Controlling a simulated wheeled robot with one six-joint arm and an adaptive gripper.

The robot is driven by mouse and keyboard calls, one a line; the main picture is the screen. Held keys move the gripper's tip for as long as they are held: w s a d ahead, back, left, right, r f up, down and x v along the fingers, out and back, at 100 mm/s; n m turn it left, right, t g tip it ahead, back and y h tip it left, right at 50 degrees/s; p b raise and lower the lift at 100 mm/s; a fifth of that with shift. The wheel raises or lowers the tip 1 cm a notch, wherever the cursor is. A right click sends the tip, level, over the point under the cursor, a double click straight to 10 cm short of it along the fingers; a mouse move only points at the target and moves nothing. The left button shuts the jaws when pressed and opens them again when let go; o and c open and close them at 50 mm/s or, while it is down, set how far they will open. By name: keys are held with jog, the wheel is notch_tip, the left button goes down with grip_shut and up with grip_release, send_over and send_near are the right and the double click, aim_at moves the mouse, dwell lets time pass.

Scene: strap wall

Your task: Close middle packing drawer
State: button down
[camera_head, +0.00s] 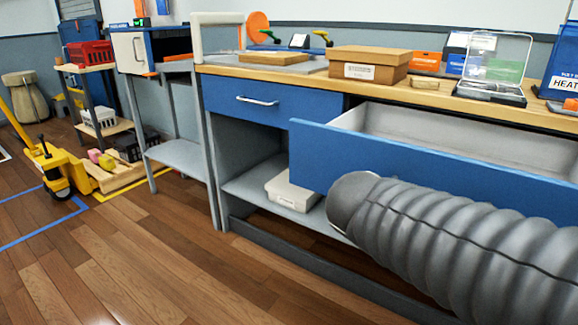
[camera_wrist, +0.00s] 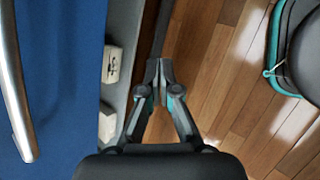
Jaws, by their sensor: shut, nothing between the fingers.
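A blue drawer (camera_head: 430,172) is pulled out of the packing bench on the right, its pale grey inside looking empty. My grey ribbed arm covers part of its front, and its handle is hidden in the head view. In the wrist view a blue front (camera_wrist: 60,85) with a curved silver handle (camera_wrist: 15,90) fills the left side. My gripper (camera_wrist: 158,68) is shut and empty, to the right of that front and apart from the handle. My gripper is not visible in the head view. Another blue drawer (camera_head: 240,103) with a silver handle is closed at the left.
The wooden benchtop (camera_head: 310,82) holds a cardboard box (camera_head: 368,70) and a clear case (camera_head: 495,70). A pale box (camera_head: 291,190) lies on the lower shelf. A yellow pallet truck (camera_head: 52,170) stands far left. The wooden floor (camera_head: 150,260) before the bench is clear.

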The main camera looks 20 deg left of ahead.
jog(key=w+a+r+n+t+h+b, duration=0.1)
jog(key=w+a+r+n+t, duration=0.2)
jog(key=a, duration=0.4)
jog(key=w+a+n+t+h, duration=0.1)
jog(key=w+a+n+t, duration=0.1)
jog(key=a+n, duration=0.35)
jog(key=n+t+y+b, duration=0.1)
jog(key=n+t+y, duration=0.1)
jog(key=n+t, duration=0.45)
send_near(294, 156)
jog(key=shift+n, duration=0.4)
jog(key=b+x, duration=0.1)
jog(key=x, duration=0.6)
jog(key=shift+d+r, duration=0.1)
jog(key=shift+d, duration=0.05)
jog(key=shift+w, duration=0.15)
